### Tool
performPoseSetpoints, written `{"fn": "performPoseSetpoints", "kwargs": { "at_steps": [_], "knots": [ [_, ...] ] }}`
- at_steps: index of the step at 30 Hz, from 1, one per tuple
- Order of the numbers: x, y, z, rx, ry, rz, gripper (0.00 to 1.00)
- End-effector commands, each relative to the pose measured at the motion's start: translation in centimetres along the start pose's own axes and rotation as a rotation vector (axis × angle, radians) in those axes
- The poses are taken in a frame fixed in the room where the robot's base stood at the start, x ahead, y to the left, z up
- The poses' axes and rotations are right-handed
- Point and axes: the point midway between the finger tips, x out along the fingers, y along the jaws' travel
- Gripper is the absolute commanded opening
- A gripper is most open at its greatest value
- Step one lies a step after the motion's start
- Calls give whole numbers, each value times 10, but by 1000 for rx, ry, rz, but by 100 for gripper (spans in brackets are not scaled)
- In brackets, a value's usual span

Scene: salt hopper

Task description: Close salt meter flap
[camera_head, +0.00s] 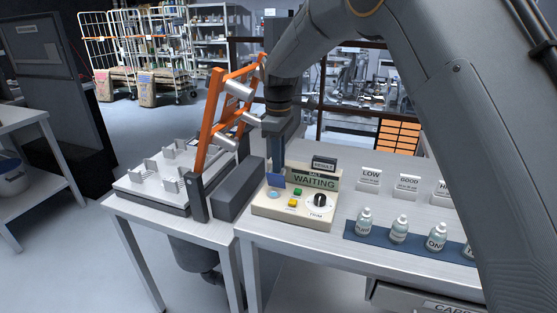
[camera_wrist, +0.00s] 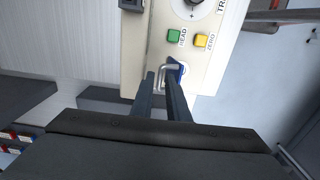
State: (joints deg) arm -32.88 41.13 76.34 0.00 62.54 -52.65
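The salt meter (camera_head: 322,207) is a beige box on the table, with a display reading "SALT WAITING", green and yellow buttons and a black knob. Its blue flap (camera_head: 276,181) stands raised at the meter's left end, by a pale blue round spot (camera_head: 273,194). In the wrist view a strip of the blue flap (camera_wrist: 181,70) shows beside a pale wire handle (camera_wrist: 167,77). My gripper (camera_wrist: 162,74) points at this end of the meter. Its fingers are apart with a narrow gap, and the handle lies at the tips. Contact with it is not clear.
A dark grey block (camera_head: 238,190) and an orange frame with rollers (camera_head: 218,120) stand left of the meter. Several bottles (camera_head: 399,230) stand on a blue mat at the right, before label cards (camera_head: 407,186). The table's front strip is clear.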

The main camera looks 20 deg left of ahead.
Motion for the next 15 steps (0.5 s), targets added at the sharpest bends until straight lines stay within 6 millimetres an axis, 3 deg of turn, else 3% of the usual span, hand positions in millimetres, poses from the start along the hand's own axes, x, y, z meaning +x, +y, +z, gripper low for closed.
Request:
{"fn": "performPoseSetpoints", "kwargs": {
  "at_steps": [1, 4, 15],
  "knots": [
    [0, 0, 0, 0, 0, 0, 14],
    [0, 0, 0, 0, 0, 0, 0],
    [-2, -3, 0, 0, 1, 30, 0]
  ]
}}
